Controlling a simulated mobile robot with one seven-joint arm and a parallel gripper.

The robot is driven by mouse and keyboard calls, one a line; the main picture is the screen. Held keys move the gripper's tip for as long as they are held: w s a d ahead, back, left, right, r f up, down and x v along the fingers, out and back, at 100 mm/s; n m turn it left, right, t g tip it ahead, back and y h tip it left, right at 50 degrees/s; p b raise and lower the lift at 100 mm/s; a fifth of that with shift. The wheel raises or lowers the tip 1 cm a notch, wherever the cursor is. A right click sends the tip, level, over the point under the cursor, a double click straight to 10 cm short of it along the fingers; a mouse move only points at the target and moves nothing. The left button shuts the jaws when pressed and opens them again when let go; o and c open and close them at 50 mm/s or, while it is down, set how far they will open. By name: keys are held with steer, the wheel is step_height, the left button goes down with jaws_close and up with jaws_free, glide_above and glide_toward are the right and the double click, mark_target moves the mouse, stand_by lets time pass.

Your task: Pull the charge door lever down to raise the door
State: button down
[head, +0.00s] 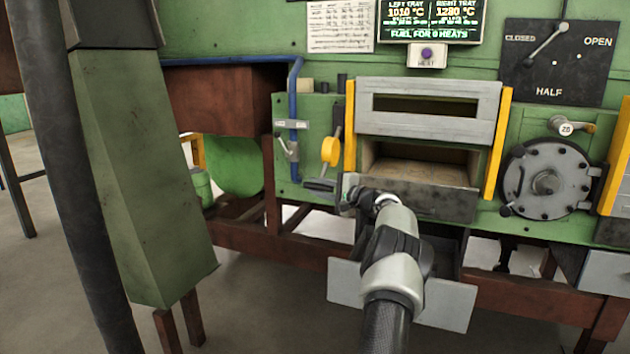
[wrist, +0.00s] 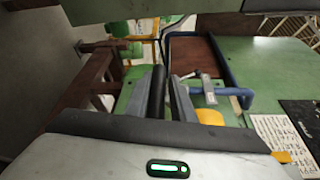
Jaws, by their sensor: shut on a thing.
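The charge door (head: 430,122) is a grey slotted panel between two yellow posts in the head view. It sits raised, with the furnace mouth (head: 415,172) showing open below it. Left of it, the charge door lever has a yellow piece (head: 330,151) and a dark grip low down. My gripper (head: 343,194) is at this grip, at the left lower corner of the mouth, and is shut on it. In the wrist view the jaws (wrist: 170,92) reach forward and the yellow piece (wrist: 210,117) is just beside them. The exact contact is partly hidden.
A round bolted hatch (head: 546,183) is at right, under a CLOSED/HALF/OPEN dial (head: 556,65). A blue pipe (head: 295,110) and a small valve handle (head: 287,148) are left of the lever. A grey tray (head: 450,305) hangs below the mouth, close to my arm.

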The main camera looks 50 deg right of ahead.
steer(key=shift+s+d+f, duration=0.15)
steer(key=shift+d, duration=0.45)
steer(key=c, duration=1.7)
jaws_free()
steer(key=shift+f+h, duration=0.1)
steer(key=shift+h, duration=0.3)
steer(key=shift+c, duration=0.2)
steer(key=shift+o, duration=0.6)
steer(key=shift+d+f, duration=0.15)
steer(key=shift+f, duration=0.2)
steer(key=shift+s, duration=0.15)
steer(key=s+r+p, duration=0.1)
steer(key=s, duration=1.5)
steer(key=shift+s+a+r+p, duration=0.25)
steer(key=shift+s+r+p, duration=0.05)
steer(key=shift+r, duration=0.1)
